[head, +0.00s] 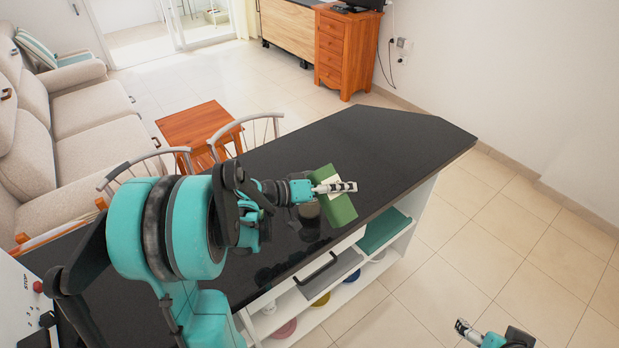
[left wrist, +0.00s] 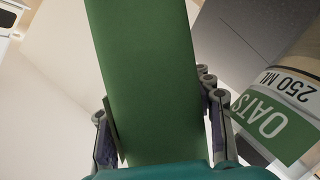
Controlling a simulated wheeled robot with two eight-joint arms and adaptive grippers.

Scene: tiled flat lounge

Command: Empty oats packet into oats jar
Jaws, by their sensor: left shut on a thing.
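The green oats packet (head: 339,209) is gripped by my left gripper (head: 336,187) above the dark counter, near its right edge. In the left wrist view the packet (left wrist: 148,70) fills the middle, with a finger of my left gripper on each side of it. The oats jar (left wrist: 280,118), with a green OATS 250 ML label, is to the right of the packet there, apart from the fingers. In the head view a small dark round shape beside the packet may be the jar, partly hidden. The packet's opening is not visible. My right gripper (head: 465,329) is at the lower right, away from the counter.
The dark counter (head: 385,145) is bare toward its far end. Open shelves (head: 333,290) below its edge hold several coloured items. Two metal-backed chairs (head: 250,128) stand at its far side. Tiled floor (head: 510,235) on the right is clear.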

